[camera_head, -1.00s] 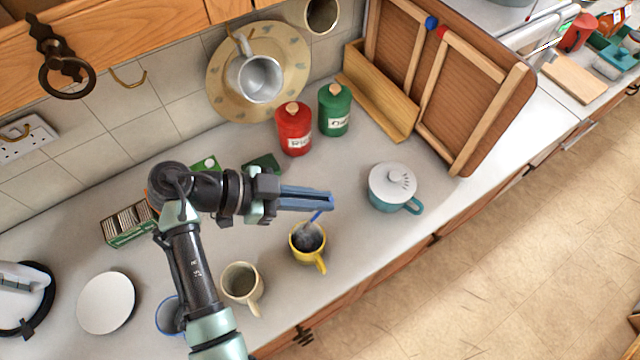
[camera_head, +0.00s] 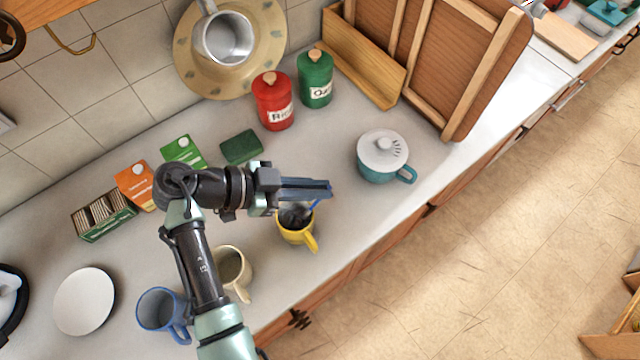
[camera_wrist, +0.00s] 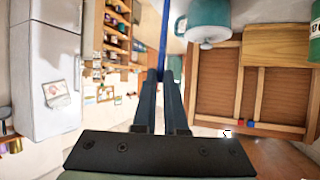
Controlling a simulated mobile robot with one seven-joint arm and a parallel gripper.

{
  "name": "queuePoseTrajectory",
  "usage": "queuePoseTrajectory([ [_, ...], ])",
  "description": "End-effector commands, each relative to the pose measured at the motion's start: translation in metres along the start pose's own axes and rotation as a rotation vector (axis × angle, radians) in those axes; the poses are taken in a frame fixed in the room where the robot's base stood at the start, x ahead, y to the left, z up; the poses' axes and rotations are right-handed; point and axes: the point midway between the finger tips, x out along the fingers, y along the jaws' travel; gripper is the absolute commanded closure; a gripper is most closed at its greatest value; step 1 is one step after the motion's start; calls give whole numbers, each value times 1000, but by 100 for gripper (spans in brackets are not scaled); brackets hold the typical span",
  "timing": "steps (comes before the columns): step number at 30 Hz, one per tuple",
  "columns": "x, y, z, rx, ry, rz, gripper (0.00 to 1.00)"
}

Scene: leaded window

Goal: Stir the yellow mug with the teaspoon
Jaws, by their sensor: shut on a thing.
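The yellow mug (camera_head: 297,232) stands upright on the counter, dark inside, with its handle toward the front edge. My gripper (camera_head: 328,188) is just above the mug and shut on the blue handle of the teaspoon (camera_head: 313,206). The spoon slants down from the jaws into the mug; its bowl end is hidden inside. In the wrist view, the blue handle (camera_wrist: 163,45) stands out from between my fingertips. The mug does not show there.
A cream mug (camera_head: 234,270) and a blue mug (camera_head: 162,312) stand left of the yellow mug. A teal lidded pot (camera_head: 382,157) stands to the right. A green sponge (camera_head: 241,147) and red and green canisters (camera_head: 273,101) are behind. Counter between yellow mug and pot is clear.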

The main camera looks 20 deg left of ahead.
Motion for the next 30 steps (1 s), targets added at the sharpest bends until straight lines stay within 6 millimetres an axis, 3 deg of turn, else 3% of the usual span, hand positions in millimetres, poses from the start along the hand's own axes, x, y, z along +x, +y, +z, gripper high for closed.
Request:
queuePoseTrajectory([
  [1,3,0,10,0,0,0,100],
  [15,6,-1,52,1,0,0,100],
  [30,4,-1,57,1,0,0,100],
])
